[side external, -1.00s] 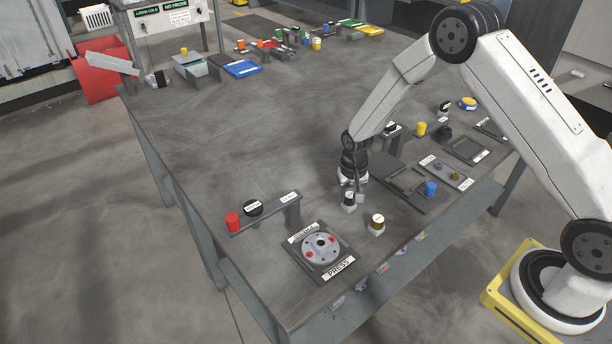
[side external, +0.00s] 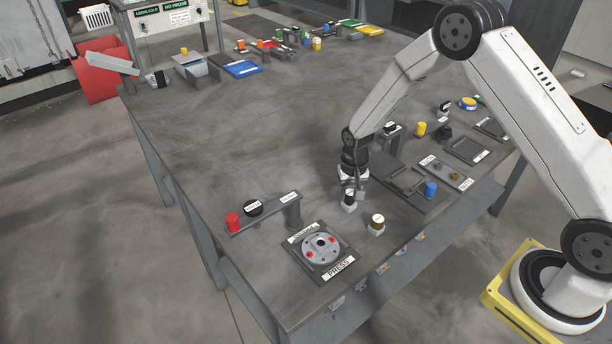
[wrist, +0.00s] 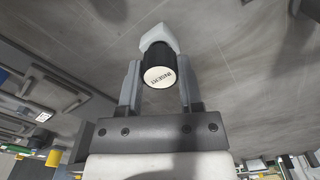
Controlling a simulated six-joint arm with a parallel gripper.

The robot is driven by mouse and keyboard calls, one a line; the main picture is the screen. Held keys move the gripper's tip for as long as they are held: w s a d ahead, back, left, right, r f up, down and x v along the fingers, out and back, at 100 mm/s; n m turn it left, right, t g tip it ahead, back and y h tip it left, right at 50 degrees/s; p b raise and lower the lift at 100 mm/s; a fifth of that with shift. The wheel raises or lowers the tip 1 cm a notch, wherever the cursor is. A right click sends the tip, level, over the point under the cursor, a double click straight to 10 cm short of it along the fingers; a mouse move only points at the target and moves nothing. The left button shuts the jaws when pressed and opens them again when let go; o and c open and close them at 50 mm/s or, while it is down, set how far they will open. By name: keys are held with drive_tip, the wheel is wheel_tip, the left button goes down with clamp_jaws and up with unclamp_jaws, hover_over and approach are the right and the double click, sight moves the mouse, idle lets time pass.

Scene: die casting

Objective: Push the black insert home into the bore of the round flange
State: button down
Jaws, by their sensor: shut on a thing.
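The black insert (wrist: 159,76), a short cylinder with a pale top face lettered INSERT, is between the two fingers of my gripper (wrist: 159,88) in the wrist view. The gripper is shut on it. In the side view the insert (side external: 349,194) is upright at my gripper (side external: 353,188), over a small white stand (side external: 348,207). I cannot tell whether it still touches the stand. The round grey flange (side external: 314,251) lies in a dark square fixture (side external: 301,262) marked PRESS, to the lower left of my gripper. It has red spots and a dark centre; the bore's depth is not visible.
A dark raised bar (side external: 265,213) stands behind the flange, near a red cylinder (side external: 232,222). Dark trays and a blue cylinder (side external: 431,189) lie further right. The table's middle is clear.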

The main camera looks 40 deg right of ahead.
drive_tip(key=shift+r, duration=0.25)
drive_tip(key=shift+r, duration=1.05)
drive_tip(key=s+a+r, duration=0.3)
drive_tip(key=a, duration=0.4)
drive_tip(key=s+a+r, duration=0.3)
drive_tip(key=a, duration=0.5)
drive_tip(key=shift+r, duration=0.3)
drive_tip(key=shift+f, duration=0.2)
drive_tip(key=shift+f, duration=2.7)
